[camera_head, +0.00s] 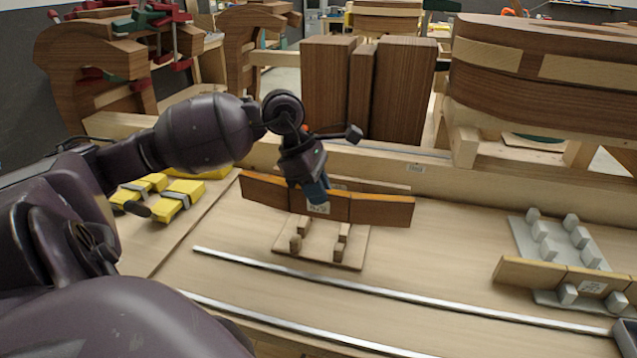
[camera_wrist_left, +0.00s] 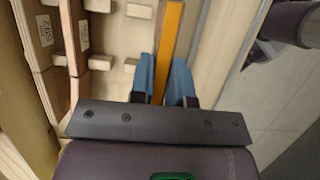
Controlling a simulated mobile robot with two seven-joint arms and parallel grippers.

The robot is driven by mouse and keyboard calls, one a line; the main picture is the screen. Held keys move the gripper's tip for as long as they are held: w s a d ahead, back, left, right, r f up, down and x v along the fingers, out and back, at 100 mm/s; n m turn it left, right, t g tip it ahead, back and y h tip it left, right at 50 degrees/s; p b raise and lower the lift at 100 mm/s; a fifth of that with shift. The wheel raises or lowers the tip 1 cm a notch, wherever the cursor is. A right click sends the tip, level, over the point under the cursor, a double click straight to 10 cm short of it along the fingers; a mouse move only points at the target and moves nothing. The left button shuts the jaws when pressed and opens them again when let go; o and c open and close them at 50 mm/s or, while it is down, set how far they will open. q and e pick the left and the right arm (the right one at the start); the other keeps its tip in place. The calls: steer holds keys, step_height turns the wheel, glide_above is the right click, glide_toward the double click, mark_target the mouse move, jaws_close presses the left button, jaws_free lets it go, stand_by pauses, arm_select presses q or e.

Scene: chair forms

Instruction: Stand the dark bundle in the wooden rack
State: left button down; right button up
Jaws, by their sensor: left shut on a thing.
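The dark bundle (camera_head: 380,208) is a long brown curved piece in segments, with an orange top edge and a small white label. My left gripper (camera_head: 317,192) is shut on its middle from above. In the left wrist view, the blue fingertips (camera_wrist_left: 164,78) of that gripper clasp the orange edge (camera_wrist_left: 171,40). The wooden rack (camera_head: 322,255) is a pale base with upright pegs on the bench. The bundle is upright at the rack's far side and hides its back part. I cannot tell whether it touches the rack. My right gripper is not in view.
A grey rack (camera_head: 557,238) stands at the right with a lighter labelled bundle (camera_head: 545,273) at its front. Yellow packs (camera_head: 178,201) lie at the left. Metal rails (camera_head: 400,290) cross the bench in front. Tall brown blocks (camera_head: 328,85) and a curved form (camera_head: 545,75) stand behind.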

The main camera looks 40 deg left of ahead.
mark_target(315, 215)
arm_select(q)
steer(key=shift+f, duration=0.8)
steer(key=shift+f+b, duration=0.75)
step_height(315, 215, down, 2)
steer(key=shift+f+b, duration=0.1)
steer(key=shift+b, duration=0.6)
steer(key=shift+f+b, duration=0.9)
steer(key=shift+f, duration=0.55)
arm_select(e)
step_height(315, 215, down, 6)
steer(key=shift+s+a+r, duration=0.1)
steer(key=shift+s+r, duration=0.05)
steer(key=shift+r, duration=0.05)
arm_select(q)
steer(key=shift+f, duration=0.1)
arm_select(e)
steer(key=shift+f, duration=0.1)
